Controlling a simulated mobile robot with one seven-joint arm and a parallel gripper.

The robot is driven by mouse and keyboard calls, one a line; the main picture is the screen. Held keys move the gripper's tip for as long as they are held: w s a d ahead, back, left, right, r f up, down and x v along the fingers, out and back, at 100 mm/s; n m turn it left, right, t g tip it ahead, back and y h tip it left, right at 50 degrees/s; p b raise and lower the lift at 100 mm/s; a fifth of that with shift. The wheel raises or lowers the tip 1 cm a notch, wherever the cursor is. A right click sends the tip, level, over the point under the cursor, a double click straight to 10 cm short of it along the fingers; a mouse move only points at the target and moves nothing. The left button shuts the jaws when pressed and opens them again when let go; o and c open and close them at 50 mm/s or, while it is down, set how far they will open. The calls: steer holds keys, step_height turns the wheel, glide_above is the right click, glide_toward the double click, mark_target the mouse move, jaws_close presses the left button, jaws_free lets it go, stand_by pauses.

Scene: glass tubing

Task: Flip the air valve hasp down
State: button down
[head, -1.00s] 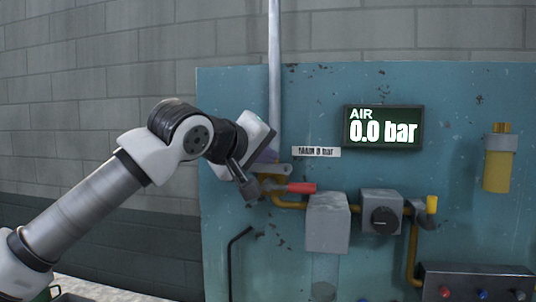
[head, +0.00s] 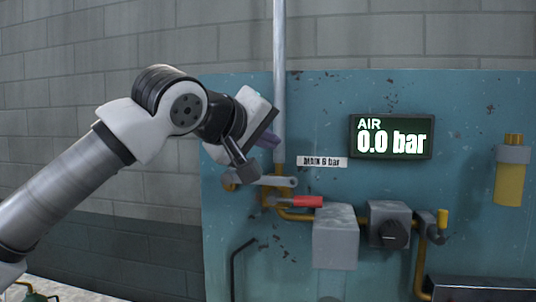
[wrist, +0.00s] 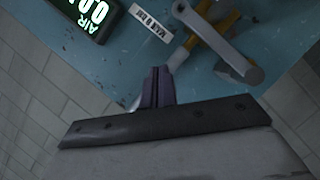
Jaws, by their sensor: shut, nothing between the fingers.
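The air valve's grey hasp (head: 265,182) is a flat bar with rounded ends. It lies nearly level across the yellow pipe, just above the red handle (head: 305,201), which points right. In the wrist view the hasp (wrist: 217,42) crosses the pipe at a slant. My gripper (head: 270,140) is above the hasp and apart from it, in front of the panel near the grey vertical pipe. Its purple fingers (wrist: 157,86) are together and empty. Part of the fingers is hidden behind the gripper body in the head view.
The AIR display (head: 391,136) reads 0.0 bar. A MAIN label (head: 322,162) is right of my gripper. A grey box (head: 336,238) and a black-knobbed regulator (head: 390,225) stick out lower right. The vertical pipe (head: 279,60) runs up close by.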

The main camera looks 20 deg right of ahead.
steer(key=s+a+r+b, duration=0.1)
steer(key=s+a+r, duration=0.2)
steer(key=s, duration=0.2)
steer(key=shift+s+a, duration=0.15)
steer(key=shift+f, duration=0.15)
